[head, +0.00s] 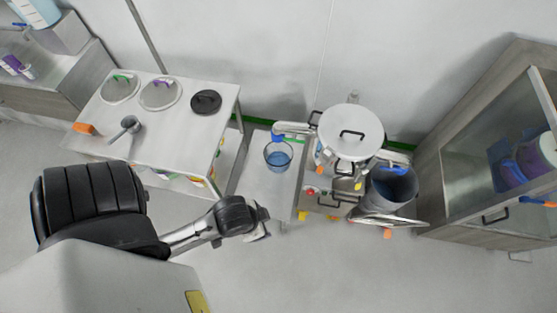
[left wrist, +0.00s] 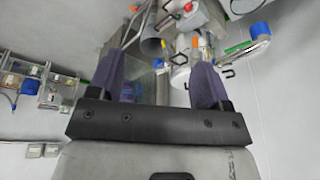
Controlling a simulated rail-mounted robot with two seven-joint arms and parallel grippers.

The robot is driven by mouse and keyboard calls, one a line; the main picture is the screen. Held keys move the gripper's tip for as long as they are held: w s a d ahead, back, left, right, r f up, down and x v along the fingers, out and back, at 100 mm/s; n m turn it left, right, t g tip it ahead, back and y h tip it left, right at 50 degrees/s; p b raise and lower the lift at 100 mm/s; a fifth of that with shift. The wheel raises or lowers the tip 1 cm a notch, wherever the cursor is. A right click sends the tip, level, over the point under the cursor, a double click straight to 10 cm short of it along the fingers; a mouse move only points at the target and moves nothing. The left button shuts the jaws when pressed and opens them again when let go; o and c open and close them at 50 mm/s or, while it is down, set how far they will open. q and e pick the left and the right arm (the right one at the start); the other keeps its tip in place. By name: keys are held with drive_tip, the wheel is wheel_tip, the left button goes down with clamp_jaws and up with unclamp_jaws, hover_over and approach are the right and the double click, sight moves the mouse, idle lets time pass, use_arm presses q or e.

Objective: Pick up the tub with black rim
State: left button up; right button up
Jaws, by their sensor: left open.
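The tub with black rim (head: 278,157) is a clear bluish vessel with a dark rim. In the head view it stands upright on a pale low table, beneath the blue-tipped spout (head: 279,135) of the steel machine. My left gripper (head: 264,222) is below the tub in the picture, apart from it and empty. In the left wrist view its purple fingers (left wrist: 157,80) are spread wide with no object held between them. I cannot make out the tub in that view. My right gripper is not in view.
The steel machine (head: 350,135) with a lidded drum and a grey cylinder (head: 391,190) stands right of the tub. A bench (head: 165,140) with lids and a scoop (head: 126,128) is at left. A glass-front cabinet (head: 490,150) is at right. The floor in front is clear.

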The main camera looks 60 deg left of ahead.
use_arm(q)
drive_tip(key=shift+c, duration=0.4)
drive_tip(key=c, duration=0.7)
drive_tip(key=shift+o, duration=0.2)
